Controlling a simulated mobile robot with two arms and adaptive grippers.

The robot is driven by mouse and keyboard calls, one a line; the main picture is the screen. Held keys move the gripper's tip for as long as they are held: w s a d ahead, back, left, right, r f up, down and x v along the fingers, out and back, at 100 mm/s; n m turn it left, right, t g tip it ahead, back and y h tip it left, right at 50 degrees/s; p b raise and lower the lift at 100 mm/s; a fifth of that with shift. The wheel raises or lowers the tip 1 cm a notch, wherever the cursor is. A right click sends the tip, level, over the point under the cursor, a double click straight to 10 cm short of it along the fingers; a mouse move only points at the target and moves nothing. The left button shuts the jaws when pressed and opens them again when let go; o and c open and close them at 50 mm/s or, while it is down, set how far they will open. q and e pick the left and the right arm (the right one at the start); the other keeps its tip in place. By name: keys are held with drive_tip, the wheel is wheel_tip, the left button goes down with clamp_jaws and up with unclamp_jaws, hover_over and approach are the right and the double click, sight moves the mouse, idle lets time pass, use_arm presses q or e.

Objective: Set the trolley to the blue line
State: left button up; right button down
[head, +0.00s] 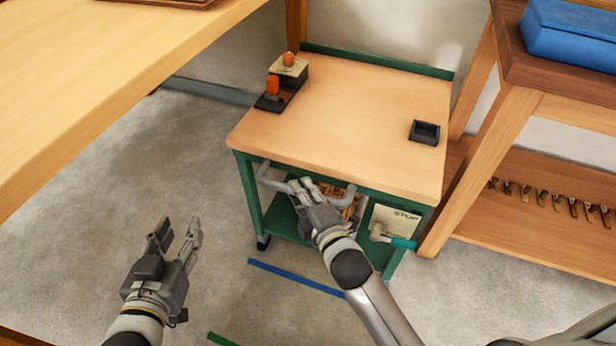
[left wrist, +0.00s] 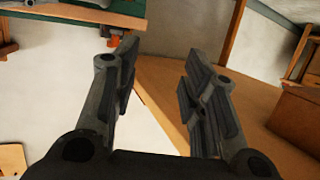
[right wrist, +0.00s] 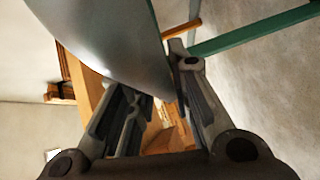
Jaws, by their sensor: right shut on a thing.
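The trolley (head: 350,110) has a wooden top and a green frame. It stands between a workbench on the left and a wooden shelf unit on the right. Its grey bar handle (head: 268,180) runs along the near side. My right gripper (head: 305,187) is shut on the handle; a large grey metal surface (right wrist: 115,40) fills the upper part of the right wrist view. The blue line (head: 295,277) lies on the floor just in front of the trolley, partly hidden by my right arm. My left gripper (head: 178,232) is open and empty over the floor, left of the trolley.
An orange-knobbed device (head: 285,78) and a small dark tray (head: 425,132) sit on the trolley top. A green line (head: 222,340) is nearer me. The workbench (head: 100,80) and shelf unit (head: 545,220) flank the trolley closely. Floor in front is clear.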

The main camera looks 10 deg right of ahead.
use_arm(q)
drive_tip(key=shift+s+a+f+g+y+p, duration=0.2)
drive_tip(key=shift+s+f+g, duration=0.25)
drive_tip(key=shift+f, duration=0.3)
drive_tip(key=shift+s+a+f+g+y+p, duration=0.1)
drive_tip(key=shift+s+a+f+g, duration=0.15)
drive_tip(key=shift+s+f+g, duration=0.35)
drive_tip(key=shift+s+a+f+g+y+p, duration=0.1)
drive_tip(key=shift+s+a+f+g+p, duration=0.2)
drive_tip(key=shift+f, duration=0.55)
use_arm(e)
drive_tip(key=shift+s+a+f, duration=0.1)
drive_tip(key=shift+s+a, duration=0.45)
drive_tip(key=shift+s, duration=0.3)
drive_tip(key=shift+s+a+f, duration=0.1)
drive_tip(key=shift+s+a, duration=0.45)
drive_tip(key=shift+s, duration=0.25)
use_arm(q)
drive_tip(key=shift+d, duration=0.1)
use_arm(e)
drive_tip(key=c, duration=1.3)
unclamp_jaws()
drive_tip(key=shift+r, duration=0.1)
drive_tip(key=v, duration=1.2)
drive_tip(key=shift+w, duration=0.1)
